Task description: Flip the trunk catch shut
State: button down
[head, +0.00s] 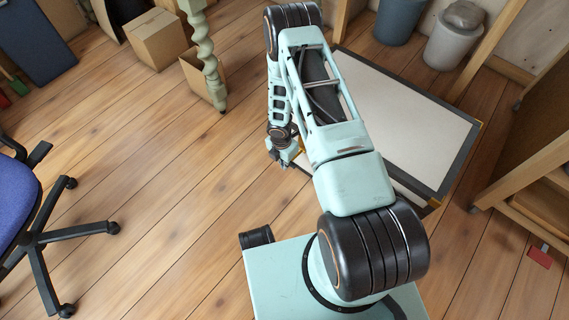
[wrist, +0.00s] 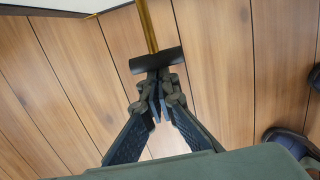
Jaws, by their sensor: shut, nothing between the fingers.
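The trunk (head: 415,120) is a low chest with a pale top, a dark border and brass-coloured corners; my arm crosses in front of part of it in the head view. In the wrist view a pale edge (wrist: 62,4), probably of the trunk, shows at the top left. A brass-coloured strip (wrist: 148,26) with a dark crossbar (wrist: 157,61) at its end looks like the catch. My gripper (wrist: 160,82) is shut and empty, its fingertips at the crossbar; I cannot tell whether they touch. In the head view my gripper (head: 284,158) is small, beside the trunk's left side.
A blue office chair (head: 30,215) stands at the left. Cardboard boxes (head: 157,40) and a twisted green post (head: 206,55) are at the back left. Bins (head: 455,38) stand behind the trunk, and wooden furniture (head: 530,170) is at the right. The floor left of the trunk is clear.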

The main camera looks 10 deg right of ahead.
jog(key=shift+w+d+r+g+y+p, duration=0.2)
jog(key=shift+r+g+y+p, duration=0.2)
jog(key=shift+r+y+p, duration=0.2)
dwell(0.6)
